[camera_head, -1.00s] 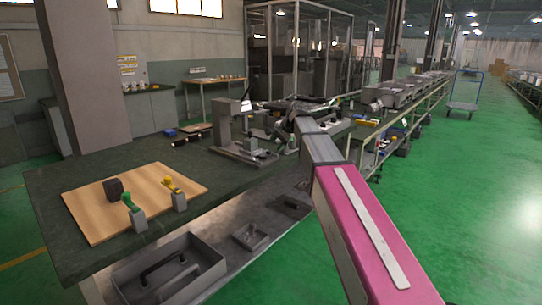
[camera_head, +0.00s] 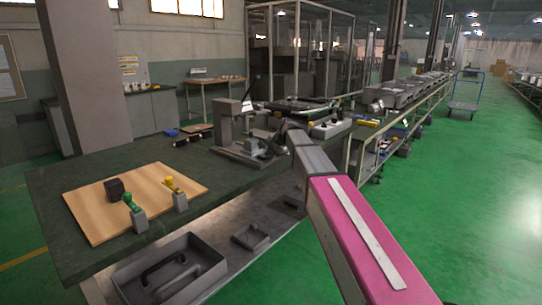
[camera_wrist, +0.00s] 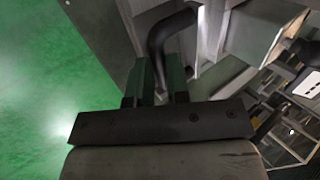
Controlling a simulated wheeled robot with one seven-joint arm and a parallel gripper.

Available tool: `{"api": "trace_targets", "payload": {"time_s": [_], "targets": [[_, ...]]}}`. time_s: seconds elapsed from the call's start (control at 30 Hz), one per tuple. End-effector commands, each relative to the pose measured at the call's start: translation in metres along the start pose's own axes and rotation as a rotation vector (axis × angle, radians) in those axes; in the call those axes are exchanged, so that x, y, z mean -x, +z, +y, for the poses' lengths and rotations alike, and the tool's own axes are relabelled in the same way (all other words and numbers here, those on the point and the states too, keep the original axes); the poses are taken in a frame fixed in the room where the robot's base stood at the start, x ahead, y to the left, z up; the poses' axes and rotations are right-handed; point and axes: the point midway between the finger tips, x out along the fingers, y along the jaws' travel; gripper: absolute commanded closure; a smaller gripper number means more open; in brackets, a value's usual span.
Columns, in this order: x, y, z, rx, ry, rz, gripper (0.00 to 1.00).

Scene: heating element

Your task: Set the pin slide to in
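A black bent bar (camera_wrist: 172,30), which looks like the handle of the pin slide, curves down toward my gripper (camera_wrist: 157,82) in the wrist view. Its lower end lies between the two fingers, with little room on either side. I cannot tell whether the fingers press on it. In the head view a grey metal fixture (camera_head: 240,148) with an upright block stands on the dark bench. My arm reaches to its right side and hides my gripper there. The slide's position cannot be read from these frames.
A wooden board (camera_head: 95,215) on the dark bench (camera_head: 55,185) carries a dark block (camera_head: 114,190), a green-topped piece (camera_head: 136,212) and a yellow-topped piece (camera_head: 177,193). Grey trays (camera_head: 170,270) lie below the bench front. A conveyor (camera_head: 400,115) runs behind on the right. Green floor is clear at right.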

Motion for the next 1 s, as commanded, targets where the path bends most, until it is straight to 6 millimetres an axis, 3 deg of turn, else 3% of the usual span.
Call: {"api": "trace_targets", "payload": {"time_s": [0.37, 1.0], "targets": [[-0.007, -0.001, -0.011, 0.001, 0.000, -0.001, 1.00], [-0.068, -0.002, -0.102, 0.000, -0.001, 0.000, 1.00]]}}
